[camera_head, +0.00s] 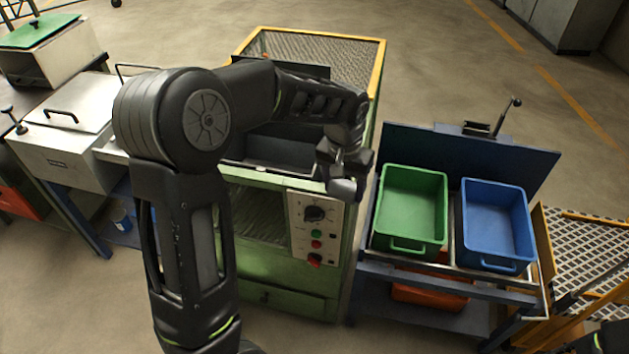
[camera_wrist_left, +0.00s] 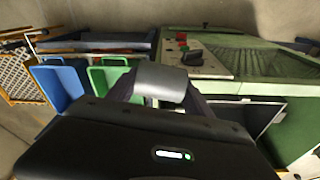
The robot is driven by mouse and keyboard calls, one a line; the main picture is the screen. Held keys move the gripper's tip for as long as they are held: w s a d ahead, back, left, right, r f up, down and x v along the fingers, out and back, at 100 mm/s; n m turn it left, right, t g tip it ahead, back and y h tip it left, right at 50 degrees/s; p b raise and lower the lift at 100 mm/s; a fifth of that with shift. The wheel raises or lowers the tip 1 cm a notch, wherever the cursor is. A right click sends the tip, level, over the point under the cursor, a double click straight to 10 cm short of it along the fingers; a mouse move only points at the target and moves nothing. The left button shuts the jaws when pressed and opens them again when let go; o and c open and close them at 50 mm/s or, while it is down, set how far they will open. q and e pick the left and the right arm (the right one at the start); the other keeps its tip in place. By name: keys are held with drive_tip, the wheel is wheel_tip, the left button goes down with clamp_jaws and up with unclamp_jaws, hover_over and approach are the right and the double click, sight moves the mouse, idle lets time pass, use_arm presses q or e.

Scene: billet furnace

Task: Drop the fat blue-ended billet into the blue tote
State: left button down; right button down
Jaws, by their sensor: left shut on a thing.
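My left gripper (camera_head: 343,168) is shut on a grey billet (camera_head: 344,189) and holds it in the air by the right side of the green furnace. In the left wrist view the billet (camera_wrist_left: 160,80) shows as a short, thick grey cylinder. I see no blue end on it; the jaws partly hide it. The blue tote (camera_head: 497,238) stands at the right end of the stand, right of the gripper, and looks empty. It also shows at the left of the left wrist view (camera_wrist_left: 62,84). My right gripper is not in view.
A green tote (camera_head: 410,215) stands between the furnace (camera_head: 270,295) and the blue tote. A dark upright panel (camera_head: 470,155) backs both totes. An orange bin (camera_head: 430,293) sits on the shelf below. A yellow-framed mesh (camera_head: 590,245) is at the right.

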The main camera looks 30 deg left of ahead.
use_arm(q)
drive_tip(key=w+d+f+m+b, duration=0.1)
drive_tip(key=d+f+b, duration=0.5)
drive_tip(key=f+b, duration=0.6)
drive_tip(key=shift+d+f+b, duration=0.2)
drive_tip(key=shift+f+b, duration=0.1)
drive_tip(key=shift+b, duration=0.05)
drive_tip(key=shift+w, duration=0.1)
